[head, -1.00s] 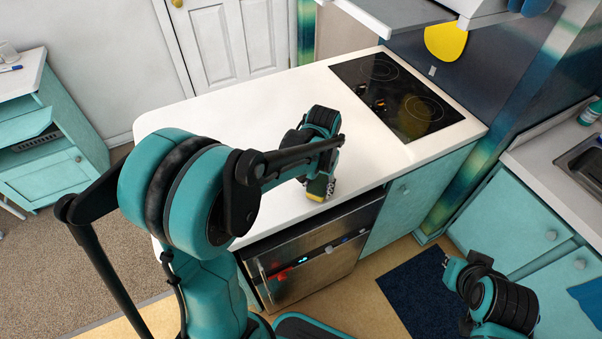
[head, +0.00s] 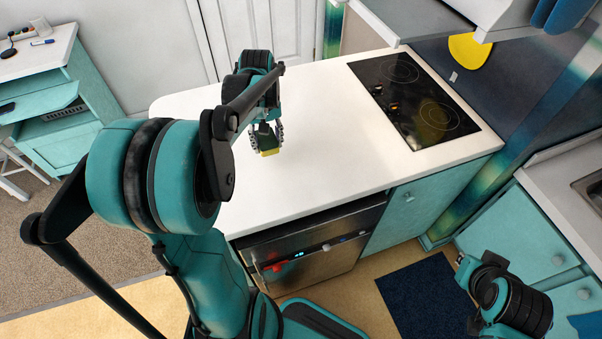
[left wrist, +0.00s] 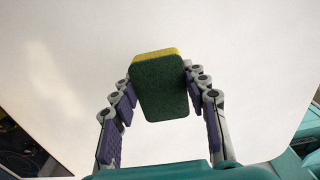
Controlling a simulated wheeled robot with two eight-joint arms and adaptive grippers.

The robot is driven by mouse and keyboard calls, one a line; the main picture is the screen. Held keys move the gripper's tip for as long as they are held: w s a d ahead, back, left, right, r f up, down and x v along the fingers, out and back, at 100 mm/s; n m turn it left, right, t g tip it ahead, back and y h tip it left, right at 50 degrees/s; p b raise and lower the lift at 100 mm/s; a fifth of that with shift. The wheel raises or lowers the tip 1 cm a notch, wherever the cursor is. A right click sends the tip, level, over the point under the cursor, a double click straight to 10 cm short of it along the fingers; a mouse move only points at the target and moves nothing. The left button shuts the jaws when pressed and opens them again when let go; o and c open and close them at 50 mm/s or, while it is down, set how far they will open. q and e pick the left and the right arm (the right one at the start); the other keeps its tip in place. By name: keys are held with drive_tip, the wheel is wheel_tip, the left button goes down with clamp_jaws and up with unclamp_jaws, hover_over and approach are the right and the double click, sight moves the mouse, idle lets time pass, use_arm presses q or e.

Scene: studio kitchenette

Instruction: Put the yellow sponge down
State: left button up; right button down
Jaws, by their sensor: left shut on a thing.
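The yellow sponge (head: 269,151) shows in the head view as a small yellow edge below my left gripper (head: 266,138), over the white counter (head: 320,150). In the left wrist view the sponge (left wrist: 161,86) shows its dark green scouring face, with a yellow strip along the top. My left gripper (left wrist: 160,88) is shut on it, one finger at each side. I cannot tell whether the sponge touches the counter. My right gripper (head: 465,270) is at the lower right of the head view, over the floor, and its fingers are too unclear to judge.
A black cooktop (head: 413,100) is set in the counter's right part. A metal-fronted oven (head: 315,250) is under its front edge. The white surface around the sponge is clear. A teal cabinet (head: 55,110) stands at the far left.

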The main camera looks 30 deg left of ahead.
use_arm(q)
drive_tip(key=b, duration=0.3)
hover_over(302, 178)
wheel_tip(302, 178, down, 6)
drive_tip(key=shift+f, duration=0.15)
wheel_tip(302, 178, down, 4)
drive_tip(key=shift+b, duration=0.75)
drive_tip(key=shift+s+f, duration=0.1)
drive_tip(key=shift+f, duration=0.1)
drive_tip(key=o, duration=1)
drive_tip(key=shift+o, duration=0.4)
